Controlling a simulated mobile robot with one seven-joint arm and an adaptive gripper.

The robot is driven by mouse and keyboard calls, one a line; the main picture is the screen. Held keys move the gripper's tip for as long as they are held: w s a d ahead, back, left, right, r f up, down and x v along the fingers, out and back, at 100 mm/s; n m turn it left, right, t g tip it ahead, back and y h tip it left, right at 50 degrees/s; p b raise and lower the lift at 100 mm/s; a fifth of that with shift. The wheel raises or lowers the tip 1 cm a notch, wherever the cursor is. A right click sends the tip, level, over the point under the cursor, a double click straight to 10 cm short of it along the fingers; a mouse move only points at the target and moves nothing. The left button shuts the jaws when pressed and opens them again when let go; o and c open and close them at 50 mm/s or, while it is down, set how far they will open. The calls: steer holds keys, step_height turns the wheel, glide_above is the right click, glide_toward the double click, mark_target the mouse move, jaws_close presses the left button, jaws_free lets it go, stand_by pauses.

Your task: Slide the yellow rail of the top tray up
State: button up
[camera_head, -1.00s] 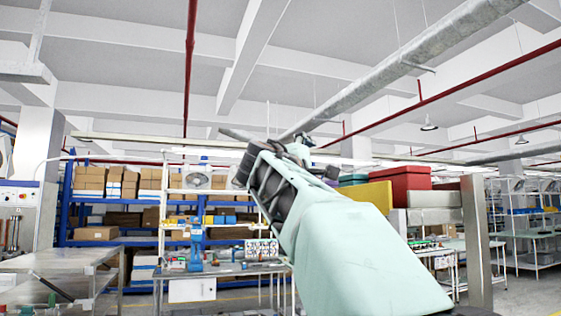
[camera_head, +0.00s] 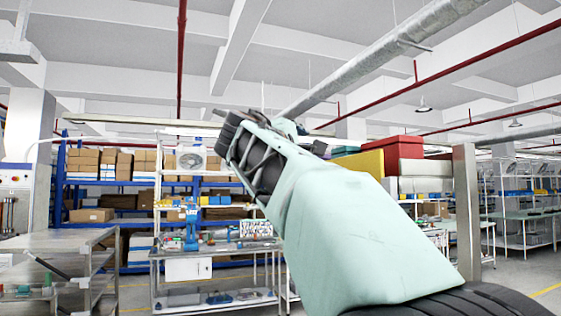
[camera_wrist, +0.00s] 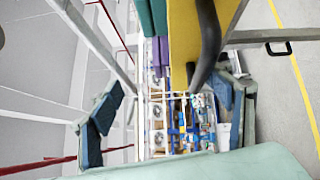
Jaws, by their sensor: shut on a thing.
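My gripper shows in the wrist view (camera_wrist: 170,108) as two dark blue-grey finger pads, one at the left and one at the right, with a wide gap between them. Through the gap I see distant shelves and benches, and I cannot make out any thing held. In the head view, my gripper (camera_head: 222,138) is at the end of my raised pale green arm, its fingertips hard to make out. I cannot identify the top tray or its yellow rail in either view. A yellow box-like surface (camera_head: 362,163) is partly hidden behind my arm and also shows in the wrist view (camera_wrist: 183,35).
Red (camera_head: 400,152) and green boxes are stacked behind my arm. A grey post (camera_head: 466,215) stands to the right. A workbench (camera_head: 225,248) with a blue device stands ahead. A metal rack (camera_head: 70,242) is at left. Open floor lies at right.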

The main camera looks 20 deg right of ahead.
steer(key=shift+o, duration=0.2)
steer(key=shift+t, duration=0.4)
steer(key=s+a+r, duration=0.1)
steer(key=s+a+r+b, duration=0.1)
steer(key=s+a, duration=0.1)
steer(key=shift+s+a+r, duration=0.1)
steer(key=shift+s+a, duration=0.05)
steer(key=shift+a, duration=0.1)
steer(key=s, duration=0.1)
steer(key=s+a, duration=0.2)
steer(key=shift+a+r+b, duration=0.1)
steer(key=shift+r+b, duration=0.2)
steer(key=shift+b, duration=0.05)
steer(key=c, duration=0.8)
steer(key=shift+o, duration=0.2)
steer(key=shift+s+a+f+b, duration=0.35)
steer(key=shift+s+a+b, duration=0.1)
steer(key=shift+s, duration=0.1)
steer(key=shift+s+a+f+b, duration=0.3)
steer(key=shift+s+a+f, duration=0.1)
steer(key=shift+s, duration=0.1)
steer(key=shift+r, duration=0.1)
steer(key=shift+f, duration=0.2)
